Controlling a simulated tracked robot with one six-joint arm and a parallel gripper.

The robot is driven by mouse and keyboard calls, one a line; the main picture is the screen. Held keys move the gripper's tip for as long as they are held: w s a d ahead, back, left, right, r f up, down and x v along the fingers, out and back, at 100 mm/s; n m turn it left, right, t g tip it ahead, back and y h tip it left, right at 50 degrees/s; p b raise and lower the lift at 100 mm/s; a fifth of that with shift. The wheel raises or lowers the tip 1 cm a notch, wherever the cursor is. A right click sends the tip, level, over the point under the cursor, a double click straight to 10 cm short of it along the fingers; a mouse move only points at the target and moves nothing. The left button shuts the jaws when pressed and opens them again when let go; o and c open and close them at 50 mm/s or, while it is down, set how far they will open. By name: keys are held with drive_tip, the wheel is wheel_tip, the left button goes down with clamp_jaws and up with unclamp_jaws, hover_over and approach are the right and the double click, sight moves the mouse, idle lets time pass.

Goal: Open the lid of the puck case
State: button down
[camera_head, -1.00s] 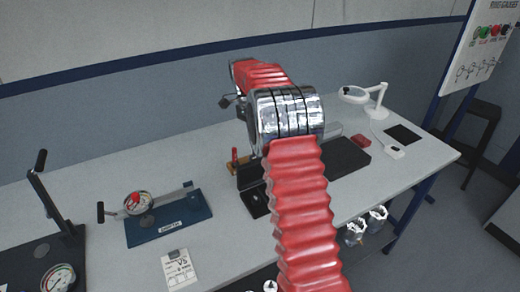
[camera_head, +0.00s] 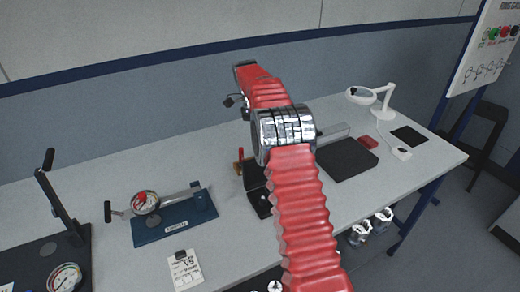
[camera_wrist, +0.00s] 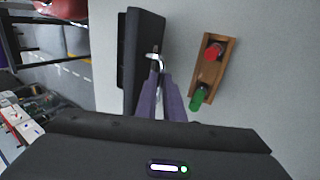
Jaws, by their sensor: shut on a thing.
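The puck case (camera_head: 262,205) is a small black case on the bench, partly hidden by my arm in the head view. Its lid (camera_head: 253,172) stands raised at the back of the dark base. In the wrist view the lid (camera_wrist: 145,45) shows as a dark upright slab, nearly edge-on. My gripper (camera_wrist: 157,70) is at the slab's right side, its two purple fingers close together on a small silver ring-like handle (camera_wrist: 155,63). In the head view my gripper is hidden behind my arm.
A wooden block with red and green plugs (camera_wrist: 212,70) stands just right of the lid in the wrist view. A blue gauge stand (camera_head: 175,222) is left.

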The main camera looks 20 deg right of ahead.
drive_tip(key=shift+d, duration=0.1)
drive_tip(key=c, duration=1.9)
unclamp_jaws()
drive_tip(key=shift+o, duration=0.2)
